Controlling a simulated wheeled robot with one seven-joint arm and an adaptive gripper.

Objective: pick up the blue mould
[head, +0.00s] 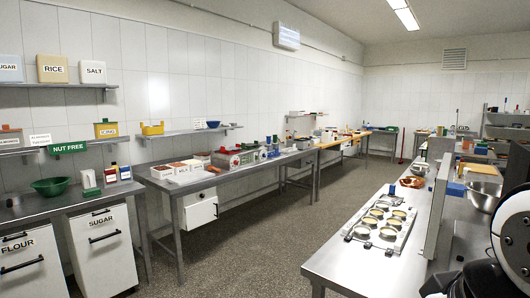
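I cannot say for sure which thing is the blue mould. A small blue item (393,190) sits on the steel table (340,262) at the right, behind a metal tray. A blue block-like item (456,189) shows farther right, past an upright metal panel. Both are too small to make out their shape. A blue bowl (213,124) stands on the wall shelf at the left. My gripper is not visible; only a white and black part of my own arm shows at the right edge.
The metal tray (357,230) holds several round rings. An orange-brown dish (411,181) lies behind it. The upright panel (438,210) stands at the table's right. Metal bowls (483,193) are beyond it. An open floor aisle (245,240) separates this table from the left counters.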

